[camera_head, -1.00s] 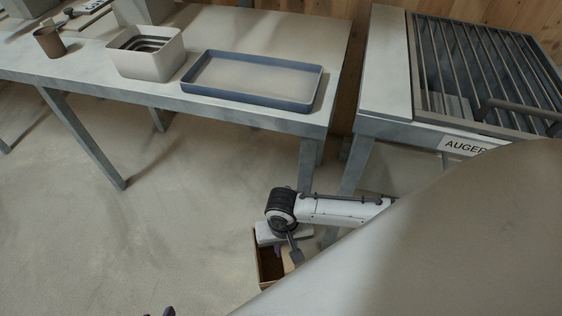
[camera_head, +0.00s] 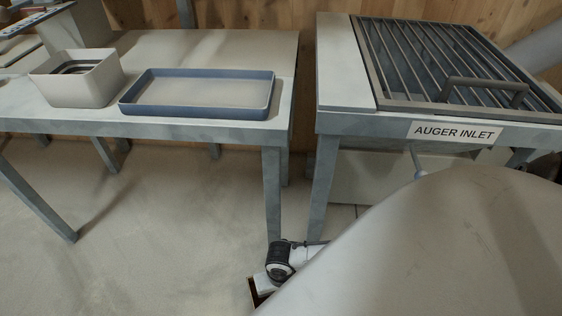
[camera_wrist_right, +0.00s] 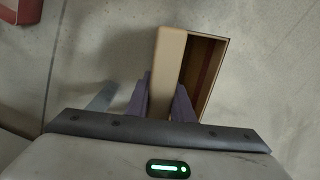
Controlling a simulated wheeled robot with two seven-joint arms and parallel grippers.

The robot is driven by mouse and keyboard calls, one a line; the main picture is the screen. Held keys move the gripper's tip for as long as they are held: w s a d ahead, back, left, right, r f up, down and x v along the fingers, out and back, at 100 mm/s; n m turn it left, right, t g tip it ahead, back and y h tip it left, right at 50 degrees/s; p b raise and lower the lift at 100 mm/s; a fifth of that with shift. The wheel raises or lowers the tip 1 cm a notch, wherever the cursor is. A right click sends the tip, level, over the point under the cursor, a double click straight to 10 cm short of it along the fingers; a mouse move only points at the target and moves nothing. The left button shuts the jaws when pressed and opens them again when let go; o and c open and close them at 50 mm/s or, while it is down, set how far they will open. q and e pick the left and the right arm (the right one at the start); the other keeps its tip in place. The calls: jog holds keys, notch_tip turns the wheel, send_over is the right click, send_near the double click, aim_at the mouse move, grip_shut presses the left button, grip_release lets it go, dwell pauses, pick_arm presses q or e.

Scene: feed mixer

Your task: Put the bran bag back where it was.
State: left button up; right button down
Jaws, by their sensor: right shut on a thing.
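A tan, flat-sided thing (camera_wrist_right: 170,62), likely the bran bag, is between the purple fingers of my right gripper (camera_wrist_right: 163,84) in the right wrist view. The fingers are shut on it. An open brown box (camera_wrist_right: 206,68) with a dark inside lies right behind it. I cannot tell whether the tan thing is in the box or above it. In the head view, my right wrist is low at the bottom centre, over a sliver of the box (camera_head: 258,298). The fingers are not visible there. My left gripper is not in view.
A table (camera_head: 210,50) holds a blue tray (camera_head: 197,108) and a pale bin (camera_head: 80,92). At right stands the auger inlet (camera_head: 455,133) with its barred grate (camera_head: 440,60). A large smooth beige shape hides the lower right. Floor at left is clear.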

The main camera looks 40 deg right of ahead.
jog(key=shift+f, duration=0.25)
jog(key=c, duration=1.5)
grip_release()
jog(key=shift+c, duration=0.2)
notch_tip(320, 180, up, 3)
jog(key=shift+f+p, duration=0.1)
jog(key=shift+p, duration=0.85)
notch_tip(320, 180, up, 4)
jog(key=shift+f+p, duration=0.15)
jog(key=shift+p, duration=0.95)
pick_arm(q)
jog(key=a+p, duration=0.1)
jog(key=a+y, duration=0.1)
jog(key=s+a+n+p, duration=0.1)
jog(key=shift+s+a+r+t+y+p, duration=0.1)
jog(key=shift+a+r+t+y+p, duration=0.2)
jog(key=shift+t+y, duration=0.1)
pick_arm(e)
notch_tip(320, 180, up, 6)
jog(key=shift+f, duration=0.1)
